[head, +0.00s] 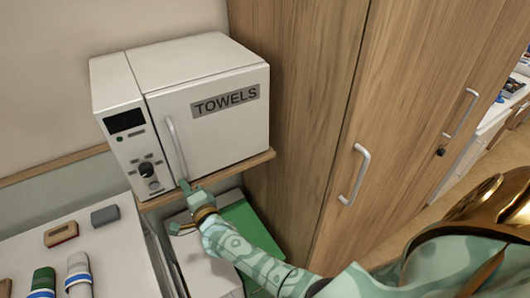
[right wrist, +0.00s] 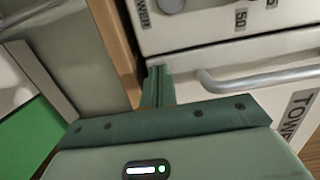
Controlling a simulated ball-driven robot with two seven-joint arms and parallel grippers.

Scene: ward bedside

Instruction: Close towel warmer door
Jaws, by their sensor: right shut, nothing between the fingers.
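The white towel warmer (head: 180,85) stands on a wooden shelf at the left. Its door (head: 225,125), labelled TOWELS, looks flush with the body, with only a thin seam beside the control panel (head: 138,150). The upright door handle (head: 175,147) is near that seam. My right gripper (head: 186,187) is shut and empty, its tips by the lower end of the handle. In the right wrist view the fingers (right wrist: 158,85) are beside the handle (right wrist: 255,78), near the door's lower edge; I cannot tell whether they touch. My left gripper is out of view.
The shelf edge (head: 215,178) runs under the warmer. A tall wooden cabinet (head: 300,120) with a metal handle (head: 355,175) stands close on the right. A white surface (head: 95,250) at lower left holds several small items. A green thing (head: 245,220) lies below the shelf.

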